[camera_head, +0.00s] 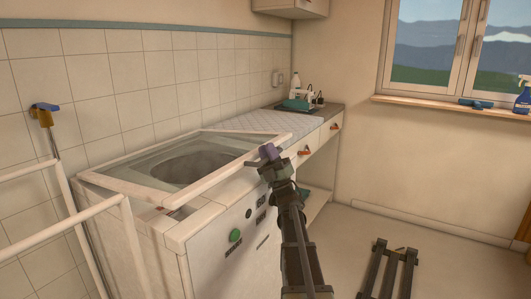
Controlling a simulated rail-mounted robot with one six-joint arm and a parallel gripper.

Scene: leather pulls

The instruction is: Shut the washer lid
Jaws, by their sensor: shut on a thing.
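The washer (205,240) is a white top-loader with a green knob on its front. Its lid (140,191) is a pale frame around a clear pane, and the round drum opening shows through it. The lid lies low over the top, tilted, with a narrow dark gap under its front left part. My gripper (267,155) is at the lid's front right edge and appears shut on it. The jaws are small and dark here, and the exact contact is hidden.
A counter with a quilted pale mat (250,127) adjoins the washer, with drawers bearing red pulls below. A white rail (70,230) stands at the left. A dark slatted stool (388,268) is on the floor at the right. Floor between stool and window wall is clear.

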